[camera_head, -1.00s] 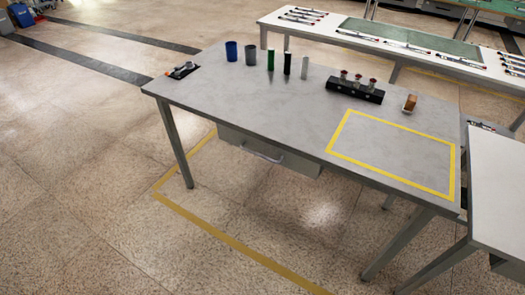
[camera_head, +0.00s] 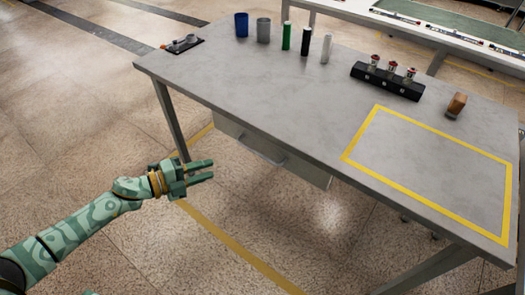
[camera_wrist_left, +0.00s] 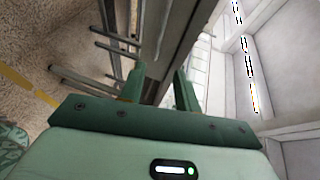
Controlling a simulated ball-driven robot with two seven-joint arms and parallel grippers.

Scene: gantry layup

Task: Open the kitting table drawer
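The grey kitting table (camera_head: 290,95) stands ahead in the head view. Its drawer (camera_head: 290,163) hangs under the front edge and looks shut, with a bar handle (camera_head: 262,150) on its front. My left gripper (camera_head: 212,171) is in front of the table, left of the drawer and apart from the handle. Its two green fingers are spread with nothing between them. In the left wrist view the open fingers (camera_wrist_left: 158,90) point toward a grey edge and metal bars; I cannot tell the handle there. My right gripper is not in view.
On the tabletop are a blue cup (camera_head: 241,25), a grey cup (camera_head: 263,30), several cylinders, a black block with red-topped pieces (camera_head: 387,80) and a brown item (camera_head: 456,105). A yellow outline (camera_head: 400,116) marks the right side. The floor before the table is clear.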

